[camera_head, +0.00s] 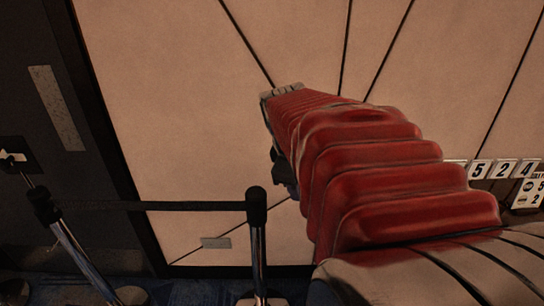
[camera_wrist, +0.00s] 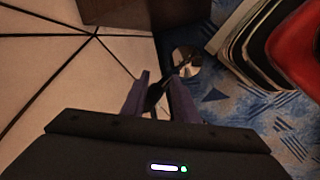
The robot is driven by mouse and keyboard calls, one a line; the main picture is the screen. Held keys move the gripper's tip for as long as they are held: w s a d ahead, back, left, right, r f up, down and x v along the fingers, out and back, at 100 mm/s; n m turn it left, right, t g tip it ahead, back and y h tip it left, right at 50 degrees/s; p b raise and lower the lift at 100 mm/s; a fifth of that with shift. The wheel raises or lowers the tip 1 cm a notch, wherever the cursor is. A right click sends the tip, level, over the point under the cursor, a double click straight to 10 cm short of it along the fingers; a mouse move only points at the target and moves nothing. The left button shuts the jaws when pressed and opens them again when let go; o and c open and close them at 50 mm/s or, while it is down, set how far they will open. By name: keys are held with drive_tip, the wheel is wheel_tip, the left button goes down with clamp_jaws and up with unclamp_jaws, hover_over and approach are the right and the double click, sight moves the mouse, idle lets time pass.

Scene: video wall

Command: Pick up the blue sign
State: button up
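No blue sign can be made out in either view. In the wrist view my gripper (camera_wrist: 160,76) has its two dark purple fingers apart, with nothing held between them. Beyond and between the fingers I see a stanchion post (camera_wrist: 178,72) running down to its round base on the floor. In the head view my red-sleeved arm reaches forward and hides most of the gripper; only a dark part shows left of the sleeve.
Stanchions (camera_head: 257,230) with a black belt (camera_head: 170,206) stand before the beige panelled wall (camera_head: 180,90). A dark door (camera_head: 50,110) is at the left. White number signs (camera_head: 503,169) are at the right. Patterned blue carpet (camera_wrist: 222,105) covers the floor.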

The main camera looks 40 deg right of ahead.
drive_tip(key=s+d+f+n+g, duration=0.2)
drive_tip(key=s+d, duration=0.6)
drive_tip(key=d, duration=0.4)
drive_tip(key=s+d+f+n+g, duration=0.2)
drive_tip(key=s+d, duration=0.6)
drive_tip(key=d, duration=0.3)
drive_tip(key=shift+s+d+f+n+g, duration=0.3)
drive_tip(key=shift+s+d+f, duration=0.05)
drive_tip(key=shift+s+f, duration=0.05)
drive_tip(key=shift+f, duration=0.1)
drive_tip(key=x, duration=0.8)
drive_tip(key=shift+s+f, duration=0.1)
drive_tip(key=shift+f, duration=0.15)
drive_tip(key=shift+f, duration=0.1)
drive_tip(key=shift+s+x, duration=0.15)
drive_tip(key=shift+x, duration=1.1)
drive_tip(key=shift+s+x, duration=0.15)
drive_tip(key=shift+x, duration=1.1)
